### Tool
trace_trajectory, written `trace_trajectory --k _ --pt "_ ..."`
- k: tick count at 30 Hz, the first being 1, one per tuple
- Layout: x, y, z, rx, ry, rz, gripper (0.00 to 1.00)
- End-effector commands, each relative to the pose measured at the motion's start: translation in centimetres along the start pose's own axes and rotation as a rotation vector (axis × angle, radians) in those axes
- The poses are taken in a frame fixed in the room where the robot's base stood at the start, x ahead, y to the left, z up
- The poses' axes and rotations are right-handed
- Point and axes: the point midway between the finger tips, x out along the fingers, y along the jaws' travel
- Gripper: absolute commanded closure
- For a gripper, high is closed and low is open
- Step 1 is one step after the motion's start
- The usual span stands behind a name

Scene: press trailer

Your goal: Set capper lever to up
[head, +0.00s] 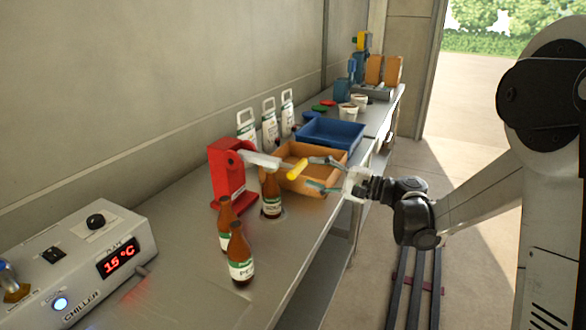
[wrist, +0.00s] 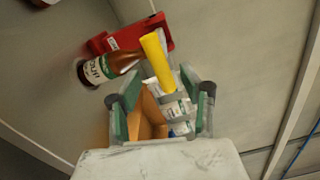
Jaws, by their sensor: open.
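The capper is a red stand (head: 229,176) on the bench, with a grey lever (head: 262,160) that reaches out to the right and ends in a yellow handle (head: 297,169). The lever lies near level, sloping slightly down toward the handle. A brown bottle (head: 270,195) stands under the lever. My gripper (head: 322,174) is open and empty, just right of the yellow handle. In the wrist view the yellow handle (wrist: 156,58) rises ahead of the gap between my fingers (wrist: 160,100); I cannot tell if they touch it. The red stand (wrist: 110,42) shows behind.
Two brown bottles (head: 240,256) stand in front of the capper. A chiller (head: 100,255) reading 15 °C is at the lower left. A wooden crate (head: 333,184) and a blue tray (head: 340,134) sit beyond the lever. Bare bench lies right of the bottles.

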Motion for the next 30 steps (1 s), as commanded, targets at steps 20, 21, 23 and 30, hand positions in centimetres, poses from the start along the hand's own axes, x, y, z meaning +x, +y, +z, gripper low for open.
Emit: trace_trajectory --k 20,21,23,30 --pt "6.5 0.0 0.0 -0.001 0.0 0.001 0.59" --pt "6.5 0.0 0.0 -0.001 0.0 0.001 0.59" --pt "6.5 0.0 0.0 0.0 0.0 0.001 0.59" --pt "6.5 0.0 0.0 0.0 0.0 0.001 0.86"
